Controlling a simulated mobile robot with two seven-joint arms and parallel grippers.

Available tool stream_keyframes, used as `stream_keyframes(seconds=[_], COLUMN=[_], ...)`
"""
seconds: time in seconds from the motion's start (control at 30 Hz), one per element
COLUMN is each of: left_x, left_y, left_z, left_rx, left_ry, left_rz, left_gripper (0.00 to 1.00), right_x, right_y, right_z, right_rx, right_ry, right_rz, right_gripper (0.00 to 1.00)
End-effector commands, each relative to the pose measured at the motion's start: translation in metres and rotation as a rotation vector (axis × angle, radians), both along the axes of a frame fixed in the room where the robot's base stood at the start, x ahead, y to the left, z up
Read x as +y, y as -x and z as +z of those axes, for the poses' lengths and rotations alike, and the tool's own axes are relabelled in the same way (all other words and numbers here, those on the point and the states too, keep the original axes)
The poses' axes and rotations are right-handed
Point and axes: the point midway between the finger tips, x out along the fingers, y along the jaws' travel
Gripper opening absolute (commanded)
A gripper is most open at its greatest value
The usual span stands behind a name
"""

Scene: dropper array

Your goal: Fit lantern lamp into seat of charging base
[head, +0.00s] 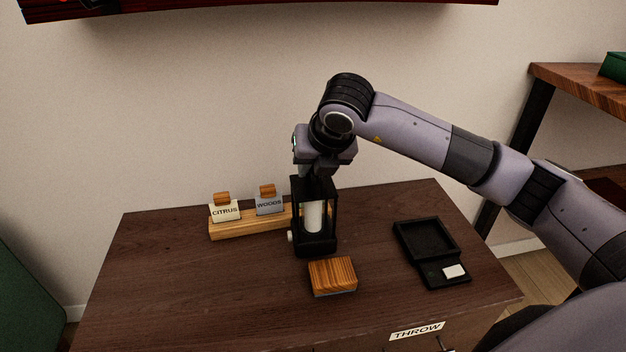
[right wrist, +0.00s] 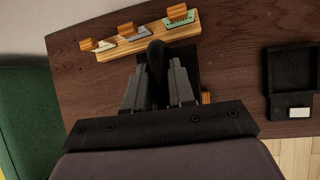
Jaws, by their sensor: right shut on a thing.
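The lantern lamp (head: 314,216) is a black frame with a white cylinder inside, upright near the middle of the dresser top. My right gripper (head: 317,176) is over it and shut on its top. In the right wrist view the gripper (right wrist: 158,85) points down at the lantern, which is mostly hidden behind the fingers. I cannot tell whether the lantern's bottom touches the dresser. The charging base (head: 425,240) is a black tray with a square recess and a small white pad, at the right of the dresser, empty. It also shows in the right wrist view (right wrist: 270,85). My left gripper is not in view.
A wooden block (head: 333,275) lies just in front of the lantern. A wooden rack (head: 245,228) with labelled tags, CITRUS and WOODS among them, stands behind and left of it. The dresser top (head: 170,280) is clear at the left and between lantern and base.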

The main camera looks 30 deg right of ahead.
Motion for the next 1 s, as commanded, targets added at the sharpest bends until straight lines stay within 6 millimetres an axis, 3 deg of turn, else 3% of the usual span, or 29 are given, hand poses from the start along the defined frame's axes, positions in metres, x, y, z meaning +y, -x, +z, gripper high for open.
stream_keyframes(seconds=[0.17,0.53,0.57,0.6,0.63,1.0], left_x=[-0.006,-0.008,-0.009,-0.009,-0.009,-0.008], left_y=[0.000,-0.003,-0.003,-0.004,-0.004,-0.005], left_z=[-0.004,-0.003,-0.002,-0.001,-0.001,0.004], left_rx=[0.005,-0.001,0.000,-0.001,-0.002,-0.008], left_ry=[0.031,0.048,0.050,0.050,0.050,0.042], left_rz=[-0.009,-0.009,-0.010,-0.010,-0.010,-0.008], left_gripper=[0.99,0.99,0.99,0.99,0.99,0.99], right_x=[0.000,0.000,0.000,0.000,0.000,0.000], right_y=[0.000,-0.001,0.000,0.000,0.000,0.000], right_z=[-0.025,-0.030,-0.031,-0.031,-0.031,-0.027], right_rx=[-0.003,-0.006,0.001,0.001,0.001,0.001], right_ry=[-0.001,-0.002,0.000,0.000,0.000,0.000], right_rz=[-0.001,0.000,0.000,0.000,0.000,0.001], right_gripper=[0.00,0.00,0.31,0.44,0.50,0.50])
